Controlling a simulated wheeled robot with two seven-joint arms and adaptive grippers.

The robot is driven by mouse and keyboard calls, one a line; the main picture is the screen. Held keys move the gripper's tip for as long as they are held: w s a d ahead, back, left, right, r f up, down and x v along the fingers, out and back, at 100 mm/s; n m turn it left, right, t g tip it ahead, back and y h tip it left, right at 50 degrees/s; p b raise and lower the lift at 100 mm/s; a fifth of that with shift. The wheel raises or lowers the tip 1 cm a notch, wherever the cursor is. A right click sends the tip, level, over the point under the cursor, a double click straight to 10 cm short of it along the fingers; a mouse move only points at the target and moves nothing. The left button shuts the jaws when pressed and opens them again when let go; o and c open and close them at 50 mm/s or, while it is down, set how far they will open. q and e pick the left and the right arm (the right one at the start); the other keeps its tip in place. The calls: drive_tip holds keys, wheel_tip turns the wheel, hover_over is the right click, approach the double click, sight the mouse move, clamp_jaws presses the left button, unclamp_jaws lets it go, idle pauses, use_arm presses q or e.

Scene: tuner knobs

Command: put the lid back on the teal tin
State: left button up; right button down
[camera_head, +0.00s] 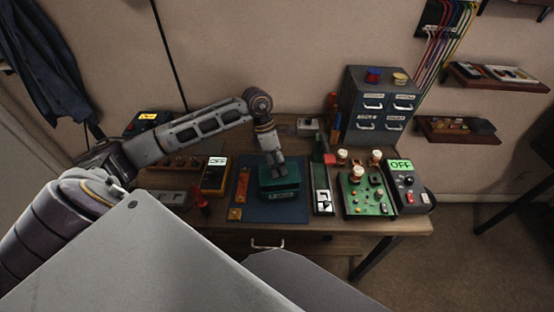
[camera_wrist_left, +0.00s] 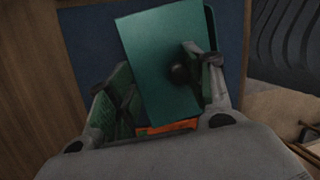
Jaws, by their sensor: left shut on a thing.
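The teal tin (camera_head: 283,194) stands on a dark blue mat (camera_head: 288,212) in the middle of the bench. Its teal lid (camera_head: 291,181) is at the top of the tin in the head view. In the left wrist view the lid (camera_wrist_left: 150,50) is a flat teal plate with a dark round knob (camera_wrist_left: 180,74). My left gripper (camera_head: 275,170) reaches down from above and is shut on the lid by its knob. I cannot tell whether the lid rests on the rim or hangs just above it. My right gripper is out of view.
An orange strip (camera_head: 237,190) lies left of the tin. A meter (camera_head: 214,174) stands farther left. A narrow tray (camera_head: 322,190), a green knob board (camera_head: 368,192) and a box marked OFF (camera_head: 407,187) are to the right. A drawer cabinet (camera_head: 379,105) stands behind.

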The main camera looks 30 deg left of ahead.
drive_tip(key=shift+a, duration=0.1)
use_arm(q)
drive_tip(key=shift+s+d, duration=0.1)
drive_tip(key=shift+s, duration=0.05)
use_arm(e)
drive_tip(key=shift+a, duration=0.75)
use_arm(q)
drive_tip(key=shift+s+d, duration=0.1)
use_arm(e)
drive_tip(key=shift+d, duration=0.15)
use_arm(q)
drive_tip(key=shift+s+d, duration=0.15)
drive_tip(key=shift+s, duration=0.1)
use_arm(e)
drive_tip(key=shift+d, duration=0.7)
use_arm(q)
drive_tip(key=shift+s+d, duration=0.1)
drive_tip(key=shift+s, duration=0.05)
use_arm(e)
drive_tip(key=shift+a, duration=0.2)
use_arm(q)
drive_tip(key=shift+s+d, duration=0.1)
drive_tip(key=shift+s, duration=0.05)
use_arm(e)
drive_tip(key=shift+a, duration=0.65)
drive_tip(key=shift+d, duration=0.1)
